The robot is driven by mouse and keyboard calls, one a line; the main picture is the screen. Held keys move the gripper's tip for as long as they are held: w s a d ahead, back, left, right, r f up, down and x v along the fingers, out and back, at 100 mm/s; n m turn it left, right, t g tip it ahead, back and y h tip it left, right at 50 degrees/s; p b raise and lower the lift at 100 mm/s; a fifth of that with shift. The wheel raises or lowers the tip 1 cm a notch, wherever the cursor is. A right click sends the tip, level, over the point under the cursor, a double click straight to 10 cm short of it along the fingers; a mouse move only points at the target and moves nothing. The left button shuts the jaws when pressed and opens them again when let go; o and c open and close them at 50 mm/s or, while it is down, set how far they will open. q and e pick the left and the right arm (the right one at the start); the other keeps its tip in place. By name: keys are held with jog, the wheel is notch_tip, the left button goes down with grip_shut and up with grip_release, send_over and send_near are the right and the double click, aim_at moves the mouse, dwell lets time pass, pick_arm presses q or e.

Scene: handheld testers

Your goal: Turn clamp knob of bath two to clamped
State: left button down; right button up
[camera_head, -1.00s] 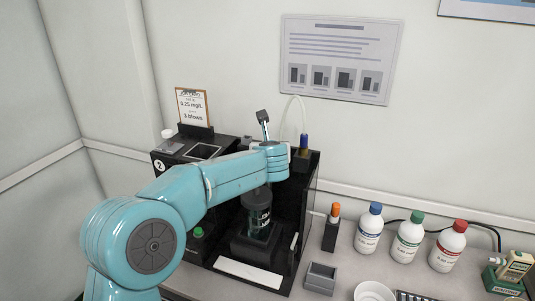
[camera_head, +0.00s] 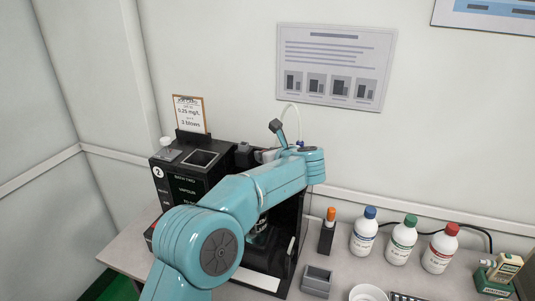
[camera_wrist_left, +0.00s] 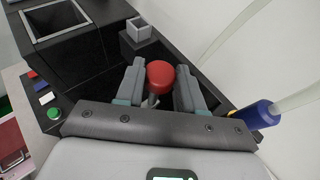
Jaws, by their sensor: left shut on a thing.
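Bath two (camera_head: 187,192) is a black unit marked with a white 2, at the back left of the bench in the head view. A red round knob (camera_wrist_left: 160,73), apparently the clamp knob, stands over the bath's black top in the left wrist view. My left gripper (camera_wrist_left: 158,92) has its grey fingers on either side of this knob, shut on it; the contact is partly hidden below the red cap. In the head view my arm hides the knob and the fingers. The knob's marks cannot be read. My right gripper is in no view.
A job card (camera_head: 189,113) stands on the bath. A blue-topped probe (camera_wrist_left: 262,113) with a tube stands beside the gripper. Blue (camera_head: 365,232), green (camera_head: 402,242) and red-capped (camera_head: 440,250) bottles, a grey tray (camera_head: 317,281) and an orange-capped holder (camera_head: 328,234) are to the right.

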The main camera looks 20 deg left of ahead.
pick_arm(q)
jog(key=shift+r, duration=0.2)
jog(key=c, duration=0.7)
grip_release()
jog(key=shift+f, duration=0.1)
jog(key=shift+d, duration=0.1)
jog(key=b+v, duration=0.2)
jog(key=v, duration=1.4)
jog(key=shift+s+b, duration=0.2)
jog(key=shift+b, duration=0.15)
